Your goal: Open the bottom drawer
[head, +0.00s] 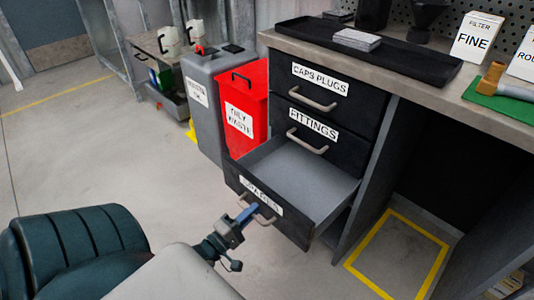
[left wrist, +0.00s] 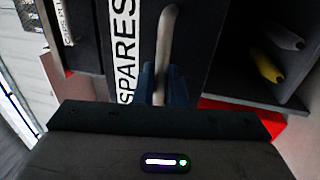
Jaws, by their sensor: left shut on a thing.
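The bottom drawer (head: 310,178) of the dark cabinet is pulled well out, and its grey inside looks empty. Its front carries a label reading SPARES (left wrist: 122,50), partly covered by my gripper in the head view. My left gripper (head: 249,213) is shut on the drawer's beige bar handle (left wrist: 166,35). Its blue fingers (left wrist: 163,86) sit around the bar in the left wrist view. The FITTINGS drawer (head: 312,130) and the CAPS PLUGS drawer (head: 322,88) above are closed. My right gripper is in neither view.
A red bin (head: 245,100) and a grey bin (head: 205,90) stand left of the cabinet. The worktop holds a black tray (head: 390,62) and a hammer (head: 491,78). The floor in front of the drawer is clear.

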